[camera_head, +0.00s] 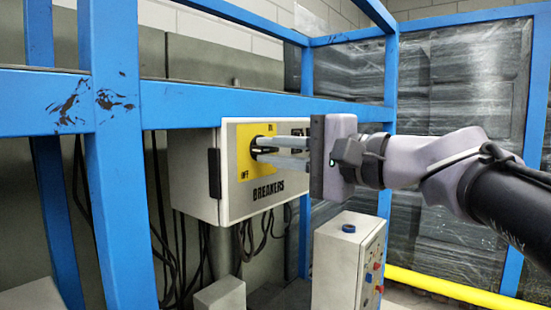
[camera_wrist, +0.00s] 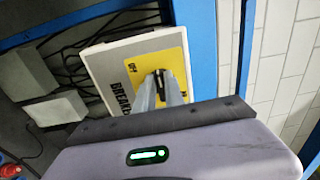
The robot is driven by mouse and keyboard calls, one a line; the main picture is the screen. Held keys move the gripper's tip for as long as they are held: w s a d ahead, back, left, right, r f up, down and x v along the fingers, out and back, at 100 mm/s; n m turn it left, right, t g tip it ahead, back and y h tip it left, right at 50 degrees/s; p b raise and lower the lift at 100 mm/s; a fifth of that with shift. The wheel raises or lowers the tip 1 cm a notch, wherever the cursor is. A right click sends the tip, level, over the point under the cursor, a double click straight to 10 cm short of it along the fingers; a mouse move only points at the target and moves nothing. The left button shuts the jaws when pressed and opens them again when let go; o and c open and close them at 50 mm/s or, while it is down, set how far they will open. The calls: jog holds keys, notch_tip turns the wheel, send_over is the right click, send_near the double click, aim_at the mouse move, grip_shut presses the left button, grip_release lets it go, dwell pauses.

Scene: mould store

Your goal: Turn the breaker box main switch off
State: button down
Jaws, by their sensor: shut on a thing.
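The breaker box (camera_head: 230,203) is a pale box marked BREAKERS, mounted behind the blue frame. Its front carries a yellow plate (camera_head: 243,160) marked ON at the top and OFF at the lower left. The black main switch (camera_head: 262,141) sits on this plate. My gripper (camera_head: 257,148) reaches in from the right, its two pale fingers shut on the switch. In the wrist view, my gripper (camera_wrist: 161,78) has its fingers on either side of the black switch handle (camera_wrist: 160,86) against the yellow plate (camera_wrist: 143,62). The fingers partly hide the switch, and its exact angle is unclear.
A blue frame rail (camera_head: 210,102) runs just above the box, with a blue post (camera_head: 110,190) to the left. A control box (camera_head: 340,260) with a blue top button stands below my gripper. Black cables hang beneath the breaker box. A yellow rail (camera_head: 450,290) lies low right.

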dwell(0.4)
jog(key=c, duration=1.4)
grip_release()
jog(key=shift+c, duration=0.2)
